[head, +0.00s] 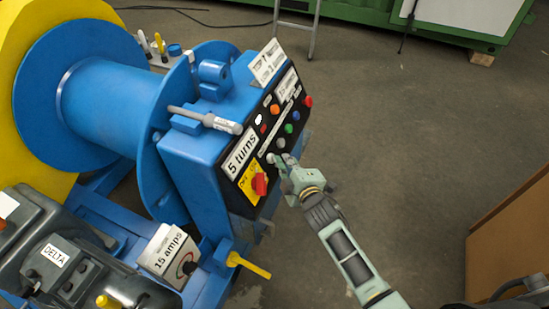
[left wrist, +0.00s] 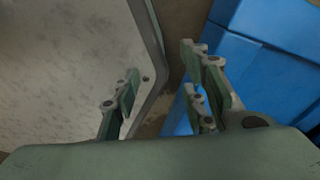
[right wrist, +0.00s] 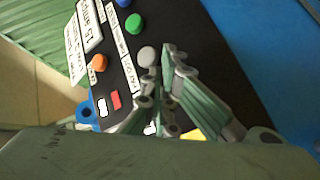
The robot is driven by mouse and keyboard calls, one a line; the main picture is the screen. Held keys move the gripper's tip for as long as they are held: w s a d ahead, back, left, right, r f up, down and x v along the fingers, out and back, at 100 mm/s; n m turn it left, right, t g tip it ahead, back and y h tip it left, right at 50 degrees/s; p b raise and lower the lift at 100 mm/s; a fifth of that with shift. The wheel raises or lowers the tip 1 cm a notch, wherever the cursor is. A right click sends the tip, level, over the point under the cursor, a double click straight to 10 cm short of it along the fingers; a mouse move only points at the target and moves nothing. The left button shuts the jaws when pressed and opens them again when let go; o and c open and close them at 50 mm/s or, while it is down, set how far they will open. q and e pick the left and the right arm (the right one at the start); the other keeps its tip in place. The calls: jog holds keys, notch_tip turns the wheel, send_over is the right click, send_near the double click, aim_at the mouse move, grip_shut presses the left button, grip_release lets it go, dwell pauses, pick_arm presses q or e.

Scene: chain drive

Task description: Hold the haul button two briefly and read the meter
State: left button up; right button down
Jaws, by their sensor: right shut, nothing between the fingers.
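The blue winch's black control panel (head: 270,130) carries several coloured buttons; their small labels cannot be read, so I cannot tell which is haul button two. My right gripper (head: 278,160) is shut and empty, its tips at the panel's lower right edge. In the right wrist view its fingertips (right wrist: 166,56) are beside a grey button (right wrist: 147,56); I cannot tell if they touch anything. A green button (right wrist: 134,23) is farther up that row. My left gripper (left wrist: 158,68) is open and empty.
A red rotary switch (head: 260,184) is below the "5 turns" label (head: 240,154). A yellow handle (head: 250,266) juts out below. Floor to the right is clear up to a brown panel (head: 515,235).

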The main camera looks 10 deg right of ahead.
dwell(0.4)
jog(key=shift+s+d+r+p, duration=0.45)
jog(key=shift+d+p, duration=0.25)
jog(key=shift+p, duration=0.1)
jog(key=s+d+p, duration=0.1)
jog(key=d+r+p, duration=0.1)
jog(key=s+d+r+p, duration=0.1)
jog(key=shift+s+d+p, duration=0.3)
jog(key=shift+d+p, duration=0.05)
dwell(0.4)
